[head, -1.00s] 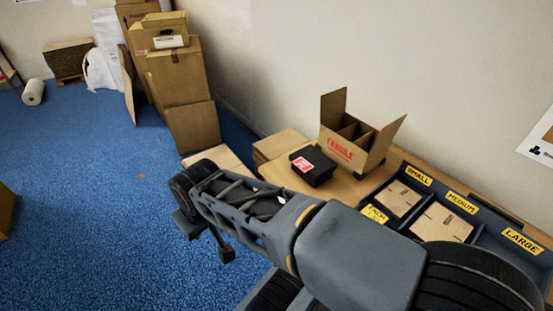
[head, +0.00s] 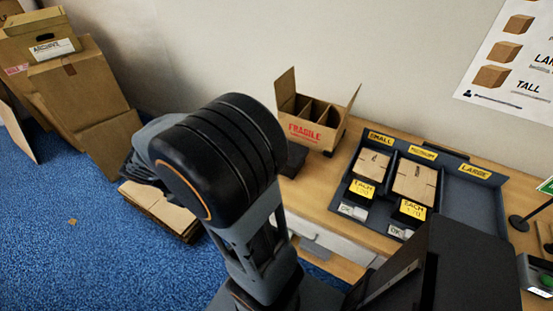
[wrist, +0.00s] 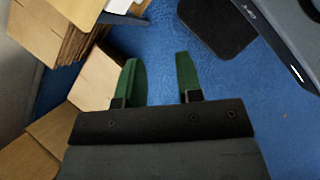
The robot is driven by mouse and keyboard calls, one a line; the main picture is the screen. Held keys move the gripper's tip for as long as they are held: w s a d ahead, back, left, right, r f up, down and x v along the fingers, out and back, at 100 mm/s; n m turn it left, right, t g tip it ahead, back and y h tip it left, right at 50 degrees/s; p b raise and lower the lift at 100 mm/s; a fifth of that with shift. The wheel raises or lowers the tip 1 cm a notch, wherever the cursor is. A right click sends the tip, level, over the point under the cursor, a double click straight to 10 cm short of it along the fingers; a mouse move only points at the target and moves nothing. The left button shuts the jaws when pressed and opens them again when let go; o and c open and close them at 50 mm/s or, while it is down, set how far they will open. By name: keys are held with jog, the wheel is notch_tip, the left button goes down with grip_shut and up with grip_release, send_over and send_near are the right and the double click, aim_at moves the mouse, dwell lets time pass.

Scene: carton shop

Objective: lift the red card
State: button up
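The red card is not visible in either current view. A black box (head: 294,158) on the table is mostly hidden behind my arm in the head view; only its right edge shows. An open carton with dividers and red FRAGILE print (head: 308,132) stands just behind it. My gripper (wrist: 157,58) shows in the wrist view with two green fingers spread apart and nothing between them. Blue floor lies beyond the fingers. In the head view my arm hides the gripper's fingers.
A dark tray (head: 473,203) marked SMALL, MEDIUM and LARGE holds flat cartons on the wooden table (head: 319,203). Flat cardboard (head: 160,211) is stacked left of my arm. Tall boxes (head: 82,95) lean by the wall. Blue floor (head: 60,240) is open at left.

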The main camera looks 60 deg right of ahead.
jog(key=w+d+f+n+g+h, duration=0.25)
jog(key=d+f+n+h, duration=0.25)
jog(key=d+f+n, duration=0.4)
jog(key=w+d+f+n+g+h, duration=0.1)
jog(key=d+f+n+g+h, duration=0.5)
jog(key=n, duration=0.5)
jog(key=s+d, duration=0.1)
jog(key=d, duration=0.1)
jog(key=s+d+r+t+p, duration=0.1)
jog(key=d, duration=0.2)
jog(key=s+d+t, duration=0.1)
jog(key=s+d, duration=0.1)
jog(key=shift+d+r+t, duration=0.15)
jog(key=shift+d+t, duration=0.1)
jog(key=shift+d, duration=0.15)
jog(key=shift+p+x, duration=0.9)
jog(key=shift+x, duration=2.25)
jog(key=shift+f, duration=0.25)
jog(key=shift+c, duration=0.5)
grip_shut()
